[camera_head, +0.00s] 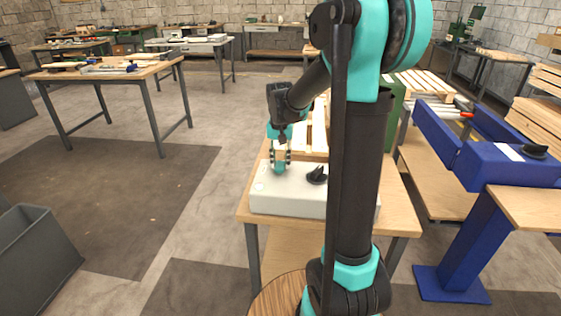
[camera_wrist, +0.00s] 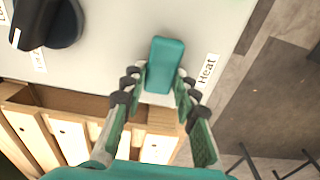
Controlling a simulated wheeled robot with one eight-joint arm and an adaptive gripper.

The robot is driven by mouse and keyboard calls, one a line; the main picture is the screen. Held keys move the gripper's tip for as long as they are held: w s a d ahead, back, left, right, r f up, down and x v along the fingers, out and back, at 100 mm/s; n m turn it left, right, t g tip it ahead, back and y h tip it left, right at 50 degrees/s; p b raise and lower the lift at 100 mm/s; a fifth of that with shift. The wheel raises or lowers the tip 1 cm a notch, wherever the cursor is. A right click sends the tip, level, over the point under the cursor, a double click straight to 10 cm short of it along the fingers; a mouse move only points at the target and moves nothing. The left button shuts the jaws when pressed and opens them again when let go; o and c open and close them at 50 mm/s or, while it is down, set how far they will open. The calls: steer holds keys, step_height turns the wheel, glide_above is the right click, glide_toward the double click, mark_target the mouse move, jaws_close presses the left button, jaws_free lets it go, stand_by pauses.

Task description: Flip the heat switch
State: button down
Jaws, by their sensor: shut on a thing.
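The heat switch is a teal lever (camera_wrist: 163,62) on a white control box, next to a label (camera_wrist: 207,70) reading "Heat". My gripper (camera_wrist: 160,84) has a finger on each side of the lever and is shut on it. In the head view, my gripper (camera_head: 280,162) points down at the left part of the white box (camera_head: 288,204), which stands on a wooden table. The lever is hard to tell apart from the fingers there.
A black knob (camera_head: 317,175) sits on the box right of my gripper and also shows in the wrist view (camera_wrist: 48,22). Wooden pallets (camera_head: 313,132) lie behind the box. A blue machine (camera_head: 510,165) stands to the right, and a grey bin (camera_head: 35,250) at lower left.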

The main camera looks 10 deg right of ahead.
steer(key=shift+s+a+t+h, duration=0.1)
steer(key=shift+s+t+h, duration=0.15)
steer(key=shift+t, duration=0.55)
steer(key=shift+s+a+t+h, duration=0.1)
steer(key=shift+s+t+h, duration=0.15)
steer(key=shift+t, duration=0.55)
steer(key=c, duration=1.2)
jaws_free()
steer(key=shift+o, duration=0.2)
steer(key=shift+r, duration=0.15)
steer(key=v, duration=1.1)
steer(key=shift+r, duration=0.4)
steer(key=shift+s, duration=0.1)
